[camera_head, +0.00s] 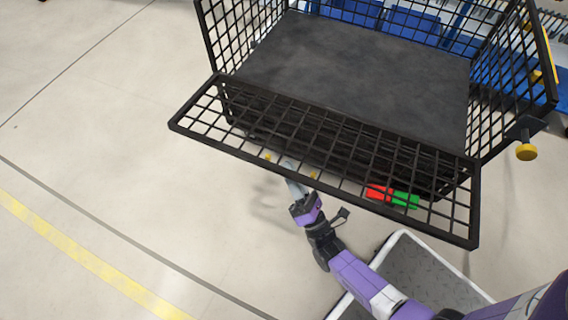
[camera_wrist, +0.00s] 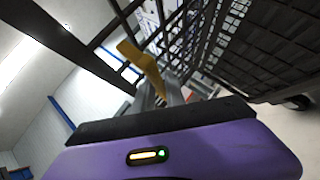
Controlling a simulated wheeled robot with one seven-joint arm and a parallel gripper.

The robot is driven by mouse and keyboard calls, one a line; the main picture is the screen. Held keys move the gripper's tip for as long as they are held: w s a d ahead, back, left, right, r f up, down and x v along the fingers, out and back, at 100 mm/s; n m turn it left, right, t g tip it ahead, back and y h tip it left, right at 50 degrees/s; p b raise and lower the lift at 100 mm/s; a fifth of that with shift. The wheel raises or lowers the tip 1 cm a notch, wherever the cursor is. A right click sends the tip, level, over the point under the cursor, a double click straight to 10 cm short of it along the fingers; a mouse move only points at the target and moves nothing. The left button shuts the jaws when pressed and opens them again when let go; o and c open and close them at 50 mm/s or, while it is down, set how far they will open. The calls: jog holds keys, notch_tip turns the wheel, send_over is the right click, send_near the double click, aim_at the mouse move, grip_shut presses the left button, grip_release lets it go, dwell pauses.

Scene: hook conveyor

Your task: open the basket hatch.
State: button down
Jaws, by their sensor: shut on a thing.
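The black wire basket (camera_head: 345,60) stands at the top of the head view, with a dark solid floor. Its hatch (camera_head: 474,205) is a mesh panel tilted outward and down from the basket's near edge, on my side. My gripper (camera_head: 292,172) is under the hatch's outer part, partly hidden by the mesh. In the wrist view my gripper (camera_wrist: 163,88) is shut on a yellow handle (camera_wrist: 142,65) at the hatch mesh. Small yellow bits of the handle (camera_head: 267,157) show on both sides of the fingers in the head view. The exact grip contact is hard to see.
A yellow knob (camera_head: 526,152) sticks out at the basket's right side. A red and green piece (camera_head: 392,196) shows through the hatch mesh. Blue bins (camera_head: 412,20) stand behind the basket. The floor at left is clear, with a yellow line (camera_head: 85,260).

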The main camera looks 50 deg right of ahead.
jog(key=shift+a+f, duration=0.15)
jog(key=shift+a, duration=0.05)
dwell(0.3)
jog(key=c, duration=1.5)
grip_release()
